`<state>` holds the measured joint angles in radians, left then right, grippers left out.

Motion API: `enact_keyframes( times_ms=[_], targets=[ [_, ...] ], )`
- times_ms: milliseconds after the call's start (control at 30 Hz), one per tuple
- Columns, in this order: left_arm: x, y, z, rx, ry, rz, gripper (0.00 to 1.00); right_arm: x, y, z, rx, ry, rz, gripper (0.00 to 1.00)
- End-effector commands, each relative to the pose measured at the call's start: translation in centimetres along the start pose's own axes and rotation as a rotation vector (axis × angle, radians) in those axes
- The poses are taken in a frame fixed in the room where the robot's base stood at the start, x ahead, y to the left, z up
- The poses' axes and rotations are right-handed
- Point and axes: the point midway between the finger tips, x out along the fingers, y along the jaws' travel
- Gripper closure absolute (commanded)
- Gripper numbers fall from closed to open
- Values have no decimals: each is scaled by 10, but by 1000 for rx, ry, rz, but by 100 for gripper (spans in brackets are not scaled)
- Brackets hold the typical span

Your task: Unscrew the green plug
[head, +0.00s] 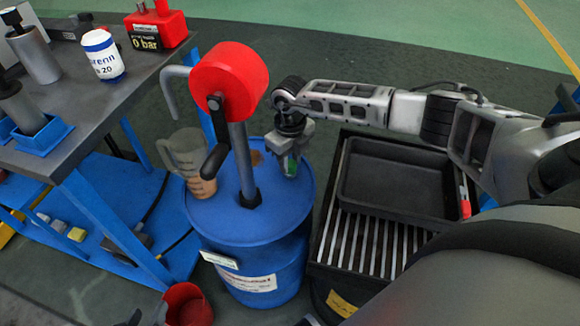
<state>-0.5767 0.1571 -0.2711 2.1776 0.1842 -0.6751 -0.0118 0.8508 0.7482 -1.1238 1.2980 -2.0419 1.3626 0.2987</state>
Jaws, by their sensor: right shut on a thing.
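The green plug (291,166) shows as a small green patch at the right side of the top of the blue drum (212,218). My right gripper (290,166) reaches down over it from above and is shut on it, with its fingers hiding most of the plug. I cannot tell how the plug sits in its hole. My left gripper is not in view.
A red hand pump (229,78) stands on the drum, with a measuring jug (188,158) beside its pipe. A black tray (395,190) lies on the slatted grate (350,245) at right. A workbench (105,108) is at left, and a red bucket (187,305) at the front.

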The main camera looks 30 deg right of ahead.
Motion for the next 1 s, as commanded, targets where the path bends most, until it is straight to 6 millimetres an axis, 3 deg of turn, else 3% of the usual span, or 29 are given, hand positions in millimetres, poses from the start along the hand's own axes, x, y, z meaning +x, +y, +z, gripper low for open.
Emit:
enact_keyframes(
  times_ms=[167, 500, 833, 1000],
  targets=[
    [1, 0, 1, 0, 0, 0, 64, 0, 0, 0, -22, -1, 0, 100],
    [10, -3, 13, 0, 0, 0, 64, -1, 0, 1, -440, -3, 1, 100],
    [11, -4, 14, 0, 0, 0, 64, -1, 0, 1, -482, -3, 0, 100],
    [17, -5, 21, 0, 0, 0, 64, -1, 0, 1, -707, -3, -1, 100]
  ],
)
